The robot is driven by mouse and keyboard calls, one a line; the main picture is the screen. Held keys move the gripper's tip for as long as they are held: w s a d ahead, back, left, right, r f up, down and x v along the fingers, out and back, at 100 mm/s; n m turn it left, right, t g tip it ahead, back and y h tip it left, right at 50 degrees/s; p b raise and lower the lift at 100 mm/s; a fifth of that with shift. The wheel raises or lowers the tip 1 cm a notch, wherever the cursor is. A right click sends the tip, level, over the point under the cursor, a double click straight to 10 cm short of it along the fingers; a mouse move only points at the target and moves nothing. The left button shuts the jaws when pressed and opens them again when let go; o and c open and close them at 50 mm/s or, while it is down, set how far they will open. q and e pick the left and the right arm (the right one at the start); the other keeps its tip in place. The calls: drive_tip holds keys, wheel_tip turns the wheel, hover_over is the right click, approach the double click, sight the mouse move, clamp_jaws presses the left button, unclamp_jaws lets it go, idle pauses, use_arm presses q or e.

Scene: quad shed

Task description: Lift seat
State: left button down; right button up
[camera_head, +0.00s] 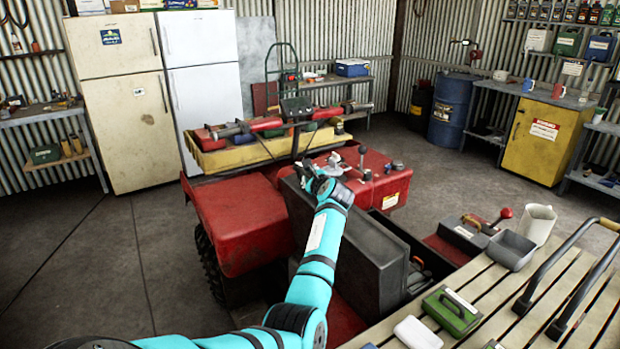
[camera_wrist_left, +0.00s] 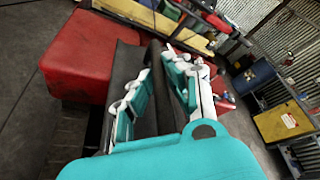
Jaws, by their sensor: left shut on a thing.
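The seat (camera_head: 345,245) is a dark grey padded slab on the red quad (camera_head: 240,225). It stands tilted up, and an open compartment (camera_head: 415,265) with small items shows to its right. My left gripper (camera_head: 318,180) reaches over the seat from the front and is at its far upper edge. In the left wrist view the fingers (camera_wrist_left: 163,78) are on either side of the dark seat edge (camera_wrist_left: 150,60), shut on it. My forearm hides part of the seat's face. My right gripper is not in view.
A slatted wooden rack (camera_head: 590,290) at the right holds a green box (camera_head: 452,312), a grey tray (camera_head: 510,250) and a white cup (camera_head: 538,222). Handlebars (camera_head: 270,122) and a yellow front tray (camera_head: 240,155) lie beyond the seat. The floor at left is clear.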

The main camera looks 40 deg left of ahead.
use_arm(q)
drive_tip(key=w+d+r+b, duration=0.1)
drive_tip(key=w+d+b, duration=0.1)
drive_tip(key=w+b, duration=0.4)
drive_tip(key=w, duration=0.2)
drive_tip(key=shift+w+d+r+b, duration=0.3)
drive_tip(key=shift+w, duration=0.1)
drive_tip(key=c, duration=1.3)
unclamp_jaws()
drive_tip(key=shift+c, duration=0.2)
